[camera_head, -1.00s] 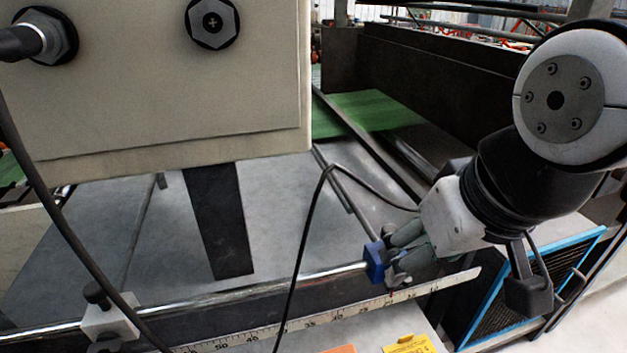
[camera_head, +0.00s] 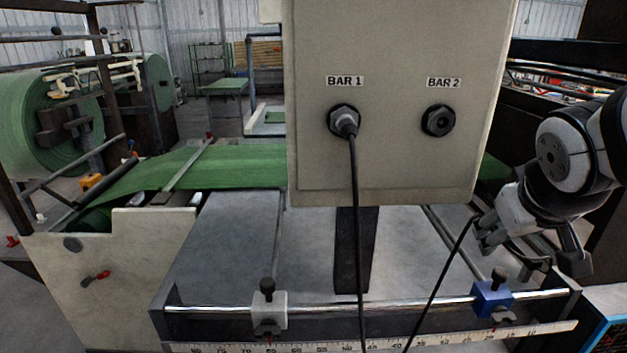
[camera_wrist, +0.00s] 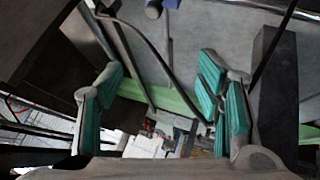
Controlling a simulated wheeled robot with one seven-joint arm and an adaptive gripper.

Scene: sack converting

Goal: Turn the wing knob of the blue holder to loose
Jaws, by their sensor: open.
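The blue holder (camera_head: 491,298) sits on the chrome bar at the right. A black knob (camera_head: 499,273) stands on its top, and a dark piece with a little red (camera_head: 503,317) shows at its lower front. I cannot tell which way the wing knob is set. My gripper (camera_head: 482,238) is above and behind the blue holder, apart from it. In the wrist view my gripper (camera_wrist: 162,78) is open, with nothing between its teal pads. A small blue part (camera_wrist: 154,9), probably of the holder, shows at that view's top edge.
A white holder (camera_head: 269,310) sits further left on the chrome bar (camera_head: 390,303). A ruler (camera_head: 335,347) runs along the front. The grey box (camera_head: 390,170) hangs above; a black cable (camera_head: 354,190) from BAR 1 hangs before the bar. Another dark cable (camera_head: 440,280) passes left of the blue holder.

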